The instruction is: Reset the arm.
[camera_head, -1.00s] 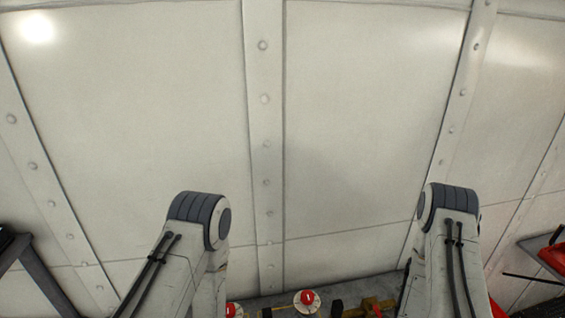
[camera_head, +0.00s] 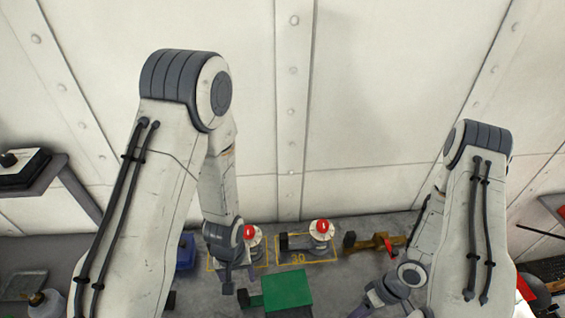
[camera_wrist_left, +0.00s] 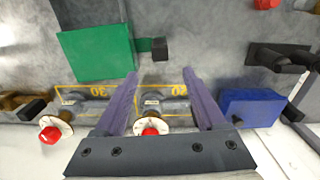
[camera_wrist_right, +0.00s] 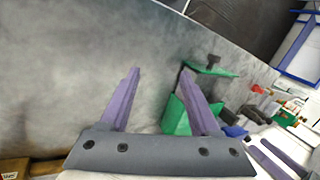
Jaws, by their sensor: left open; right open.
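My left arm (camera_head: 165,160) and right arm (camera_head: 470,225) rise on either side of the head view, bent at their elbows. My left gripper (camera_wrist_left: 160,73) is open and empty in the left wrist view, over the grey deck with a red-knobbed fitting (camera_wrist_left: 150,130) showing between its fingers.
A green box (camera_head: 287,290) lies at front centre. Another red-knobbed fitting (camera_head: 321,230) sits in a yellow-marked bay. A blue box (camera_head: 185,252) is behind my left arm. A shelf (camera_head: 50,180) stands left. A riveted white wall (camera_head: 370,100) closes the back.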

